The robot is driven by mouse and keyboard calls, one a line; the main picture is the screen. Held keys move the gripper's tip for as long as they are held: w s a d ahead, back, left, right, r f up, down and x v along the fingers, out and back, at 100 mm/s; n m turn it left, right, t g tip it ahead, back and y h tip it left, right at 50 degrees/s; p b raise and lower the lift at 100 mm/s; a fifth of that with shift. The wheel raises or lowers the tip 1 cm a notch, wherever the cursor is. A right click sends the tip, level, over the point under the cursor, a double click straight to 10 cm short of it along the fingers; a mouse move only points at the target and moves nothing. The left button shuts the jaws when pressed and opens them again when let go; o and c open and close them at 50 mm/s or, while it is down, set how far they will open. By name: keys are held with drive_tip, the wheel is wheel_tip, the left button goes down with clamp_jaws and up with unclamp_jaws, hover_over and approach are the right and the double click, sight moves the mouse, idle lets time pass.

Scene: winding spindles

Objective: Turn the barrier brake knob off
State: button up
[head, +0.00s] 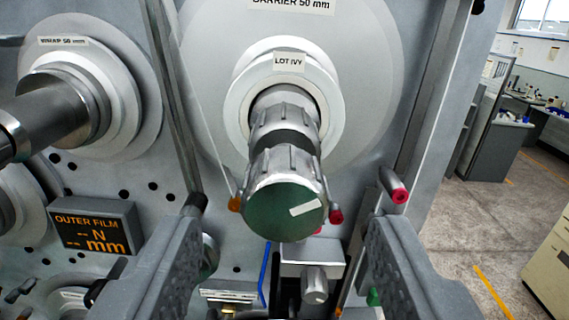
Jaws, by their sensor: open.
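A small grey knob (315,287) with a pale mark on its face sits on a grey block (312,252) below the middle spindle. No readable label shows which brake it belongs to. The spindle (286,195) above it has a ribbed metal body and a green end face with a white mark, and sticks out towards me. My gripper (287,235) is open, with one finger on each side of the spindle end and the small knob in the picture. I see no contact with either.
A second spindle (50,110) juts out at the left. An orange-lettered "OUTER FILM" display (97,230) is at the lower left. A red-tipped rod (399,195) shows by the right finger. Open floor (480,225) and a cabinet (550,265) lie to the right.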

sight(284, 221)
drive_tip(key=shift+w+p, duration=0.9)
drive_tip(key=shift+w, duration=0.75)
